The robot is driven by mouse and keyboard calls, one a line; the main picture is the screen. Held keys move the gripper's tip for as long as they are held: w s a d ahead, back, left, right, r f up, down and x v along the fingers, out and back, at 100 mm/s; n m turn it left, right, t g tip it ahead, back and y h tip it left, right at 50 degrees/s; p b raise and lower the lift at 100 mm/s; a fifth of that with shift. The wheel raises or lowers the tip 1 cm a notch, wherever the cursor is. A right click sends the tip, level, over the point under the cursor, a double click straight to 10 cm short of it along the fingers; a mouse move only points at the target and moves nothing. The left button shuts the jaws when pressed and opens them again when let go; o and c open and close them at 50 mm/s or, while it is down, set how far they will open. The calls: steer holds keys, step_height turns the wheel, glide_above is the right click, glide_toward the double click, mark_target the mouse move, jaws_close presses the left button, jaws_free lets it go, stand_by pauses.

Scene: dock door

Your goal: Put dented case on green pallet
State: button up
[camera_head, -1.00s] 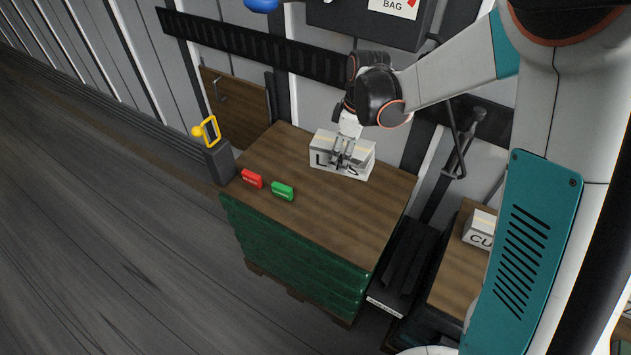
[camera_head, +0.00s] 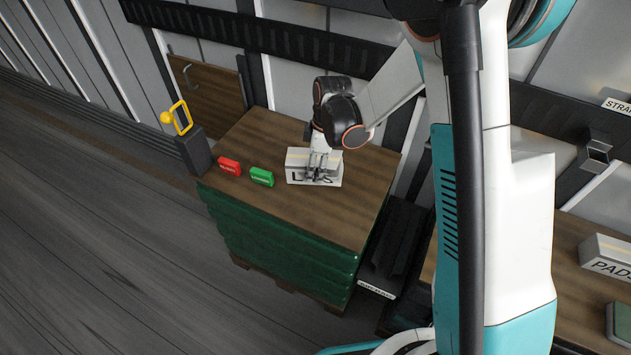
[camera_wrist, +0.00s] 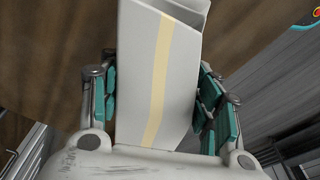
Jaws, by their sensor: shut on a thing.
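A pale grey case (camera_head: 299,160) with a tan tape strip and dark letters, partly hidden by my fingers, is at the brown top of the green pallet (camera_head: 282,252). I cannot tell whether it rests on the top or hangs just above it. My gripper (camera_head: 318,172) reaches down over the case and is shut on it. In the wrist view the case (camera_wrist: 155,70) stands between the teal-padded fingers of my gripper (camera_wrist: 158,105). Its far end looks creased or uneven, but I cannot tell if this is a dent.
A red block (camera_head: 230,166) and a green block (camera_head: 262,176) lie left of the case. A grey post (camera_head: 194,152) with a yellow-framed device stands at the pallet's left corner. A PADS box (camera_head: 608,256) is on a bench at right. The pallet top's front is clear.

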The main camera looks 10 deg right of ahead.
steer(key=shift+f+b, duration=0.9)
steer(key=shift+f, duration=1.9)
steer(key=shift+f, duration=0.1)
steer(key=o, duration=1.7)
steer(key=shift+c, duration=0.2)
